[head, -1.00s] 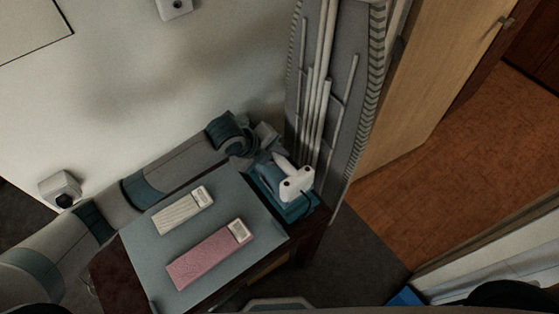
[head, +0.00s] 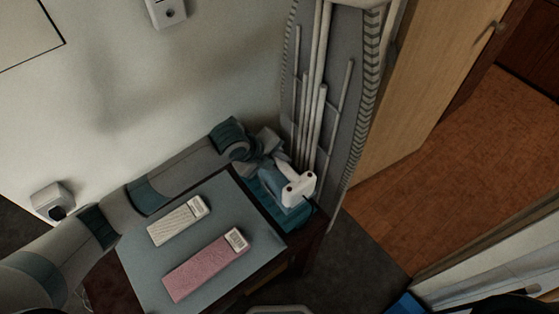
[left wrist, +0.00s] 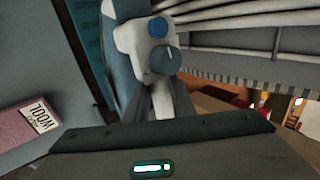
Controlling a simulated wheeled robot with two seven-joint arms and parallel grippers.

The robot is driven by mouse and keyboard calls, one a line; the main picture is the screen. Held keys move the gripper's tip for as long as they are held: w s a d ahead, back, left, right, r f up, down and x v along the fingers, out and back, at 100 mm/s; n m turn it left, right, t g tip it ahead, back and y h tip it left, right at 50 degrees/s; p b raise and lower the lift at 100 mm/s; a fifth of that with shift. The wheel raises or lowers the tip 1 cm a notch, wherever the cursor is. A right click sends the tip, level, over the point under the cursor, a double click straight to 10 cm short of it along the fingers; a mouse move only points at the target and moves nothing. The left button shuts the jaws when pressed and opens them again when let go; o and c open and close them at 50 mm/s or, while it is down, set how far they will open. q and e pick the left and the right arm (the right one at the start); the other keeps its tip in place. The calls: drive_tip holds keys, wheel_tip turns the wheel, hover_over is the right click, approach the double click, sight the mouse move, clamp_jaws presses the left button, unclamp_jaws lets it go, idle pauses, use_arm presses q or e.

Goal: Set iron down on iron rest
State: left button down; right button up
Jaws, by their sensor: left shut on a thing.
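The iron (head: 299,188), white with a blue-grey body, is over the teal iron rest (head: 293,219) at the table's far right corner. I cannot tell whether it touches the rest. My left gripper (head: 280,164) reaches in from behind and is shut on the iron's handle. In the left wrist view the gripper's fingers (left wrist: 163,100) close on the white iron (left wrist: 146,42). The slatted teal rest (left wrist: 88,42) shows beside the iron there; the iron's soleplate is hidden. My right gripper is not in view.
A folded ironing board (head: 345,70) leans behind the rest. A wooden door (head: 425,80) stands to the right.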

sight(276, 176)
use_arm(q)
drive_tip(key=shift+w+f+b, duration=0.1)
drive_tip(key=shift+f+b, duration=1.95)
drive_tip(key=shift+f, duration=0.15)
drive_tip(key=shift+f+b, duration=0.5)
drive_tip(key=shift+f, duration=1.3)
drive_tip(key=c, duration=1.4)
unclamp_jaws()
drive_tip(key=shift+c, duration=0.2)
drive_tip(key=shift+s+f, duration=0.2)
drive_tip(key=shift+f, duration=0.1)
drive_tip(key=b+v, duration=0.4)
drive_tip(key=v, duration=1.3)
drive_tip(key=shift+r, duration=0.4)
